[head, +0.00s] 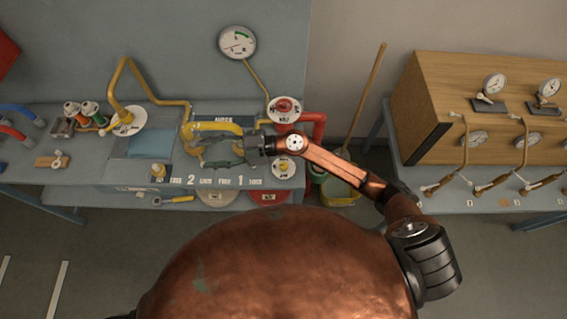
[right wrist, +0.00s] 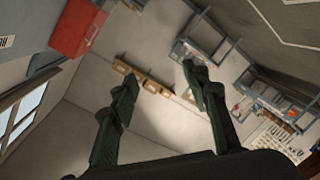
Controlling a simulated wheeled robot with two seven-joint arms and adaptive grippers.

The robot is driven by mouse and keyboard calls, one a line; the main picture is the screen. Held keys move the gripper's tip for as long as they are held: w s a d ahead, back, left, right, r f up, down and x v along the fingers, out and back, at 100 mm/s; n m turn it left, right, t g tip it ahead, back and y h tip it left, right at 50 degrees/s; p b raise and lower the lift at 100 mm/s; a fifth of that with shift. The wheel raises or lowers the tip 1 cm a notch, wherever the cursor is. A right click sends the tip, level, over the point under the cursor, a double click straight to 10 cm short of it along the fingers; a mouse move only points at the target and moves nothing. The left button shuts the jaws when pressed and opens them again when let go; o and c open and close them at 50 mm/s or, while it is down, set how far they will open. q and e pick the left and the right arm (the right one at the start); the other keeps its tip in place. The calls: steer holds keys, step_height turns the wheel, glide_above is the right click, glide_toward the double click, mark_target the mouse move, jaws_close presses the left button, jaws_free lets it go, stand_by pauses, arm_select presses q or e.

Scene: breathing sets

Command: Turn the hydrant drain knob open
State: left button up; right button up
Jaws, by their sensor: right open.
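My right gripper (head: 197,150) reaches left over the grey bench, its fingers apart by a yellow curved pipe (head: 212,127). In the right wrist view its two dark green fingers (right wrist: 160,74) are spread with nothing between them. A round red-and-white valve (head: 285,108) sits on a red pipe behind the gripper's wrist. A round white disc with a yellow knob (head: 284,169) lies in front of the wrist. I cannot tell which of these is the hydrant drain knob. My left gripper is not in view.
A pressure gauge (head: 237,42) stands at the back. A yellow-green bucket (head: 340,188) with a broom is right of the bench. A wooden gauge cabinet (head: 440,90) stands on the right table.

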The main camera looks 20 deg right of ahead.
step_height(320, 180, down, 7)
steer(key=s+n+g+h, duration=0.2)
steer(key=g+h, duration=0.1)
steer(key=m+h, duration=0.2)
steer(key=h, duration=1.1)
glide_above(284, 165)
steer(key=f, duration=1.1)
steer(key=shift+a+f, duration=0.25)
steer(key=shift+f, duration=0.05)
steer(key=shift+d+f+p, duration=0.2)
steer(key=shift+f+p, duration=0.7)
steer(key=shift+f, duration=2.95)
steer(key=c, duration=1.2)
